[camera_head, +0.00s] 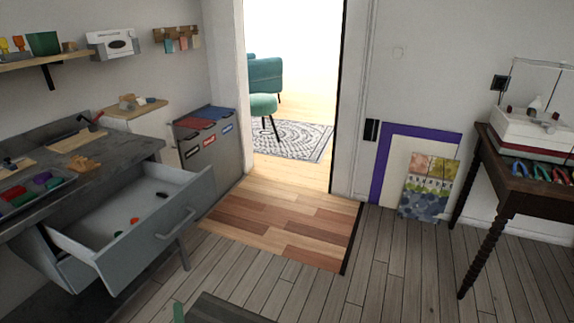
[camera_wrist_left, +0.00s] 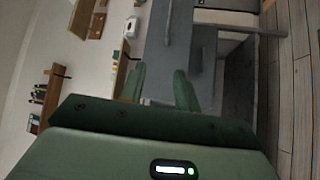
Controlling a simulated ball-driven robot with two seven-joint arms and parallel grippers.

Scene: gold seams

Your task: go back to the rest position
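My left gripper shows in the left wrist view (camera_wrist_left: 158,86) as two green fingers held apart with nothing between them. In the head view only a green sliver, likely part of it, shows at the bottom edge (camera_head: 178,313). The grey workbench (camera_head: 118,158) shows at the left of the head view, and the wrist view also sees it, turned sideways, past the fingers. My right gripper is not in either view.
A drawer (camera_head: 160,238) of the bench stands pulled out, with a few small red and dark items inside. Sorting bins (camera_head: 210,150) stand by the open doorway. A dark wooden table (camera_head: 515,190) stands at right. The plank floor (camera_head: 300,285) between is clear.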

